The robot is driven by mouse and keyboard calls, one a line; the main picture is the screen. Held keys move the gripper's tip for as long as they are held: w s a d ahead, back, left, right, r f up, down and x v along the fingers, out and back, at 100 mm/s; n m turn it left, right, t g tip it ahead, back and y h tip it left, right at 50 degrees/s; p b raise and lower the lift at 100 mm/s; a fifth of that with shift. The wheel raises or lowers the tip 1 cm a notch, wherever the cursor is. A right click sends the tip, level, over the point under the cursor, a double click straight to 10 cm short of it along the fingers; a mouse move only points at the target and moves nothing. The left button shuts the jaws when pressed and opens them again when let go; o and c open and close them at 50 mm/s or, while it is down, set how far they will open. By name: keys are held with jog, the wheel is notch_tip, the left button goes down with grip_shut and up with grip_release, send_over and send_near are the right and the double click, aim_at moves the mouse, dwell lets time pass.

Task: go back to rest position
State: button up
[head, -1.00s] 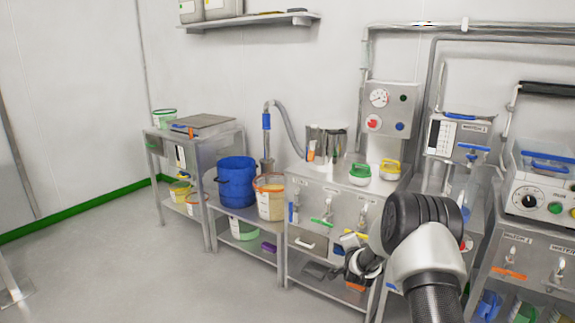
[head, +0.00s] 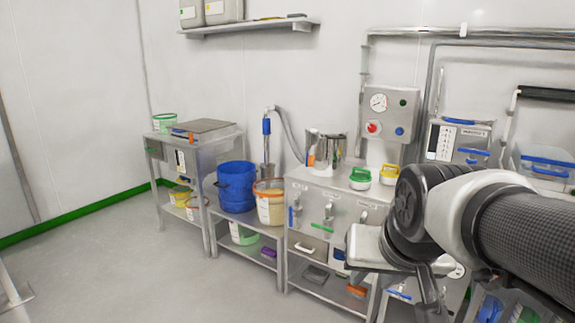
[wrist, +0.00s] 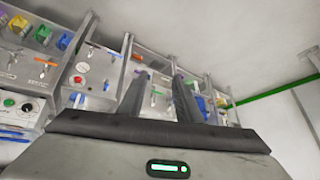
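My gripper shows in the wrist view (wrist: 160,82), where its two dark fingers stand apart with nothing between them. The gripper is open and empty. In the head view my arm reaches in from the right edge and bends at a dark joint in front of the steel benches. The hand hangs below that joint, and its fingertips are hard to make out there. It covers part of the bench fronts at the lower right.
A blue bucket (head: 236,187) and an orange-rimmed tub (head: 269,202) stand on the low bench left of my arm. Green-lidded (head: 360,177) and yellow-lidded (head: 389,174) containers stand on the middle bench. A control panel (head: 388,113) is behind. The floor (head: 120,270) at left is clear.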

jog(key=s+f+n, duration=0.1)
jog(key=s+f, duration=0.1)
jog(key=s, duration=0.6)
notch_tip(320, 180, up, 28)
jog(key=g+p, duration=0.1)
jog(key=p, duration=2.7)
jog(key=shift+s+r, duration=0.2)
jog(key=shift+s, duration=0.15)
jog(key=shift+d, duration=0.1)
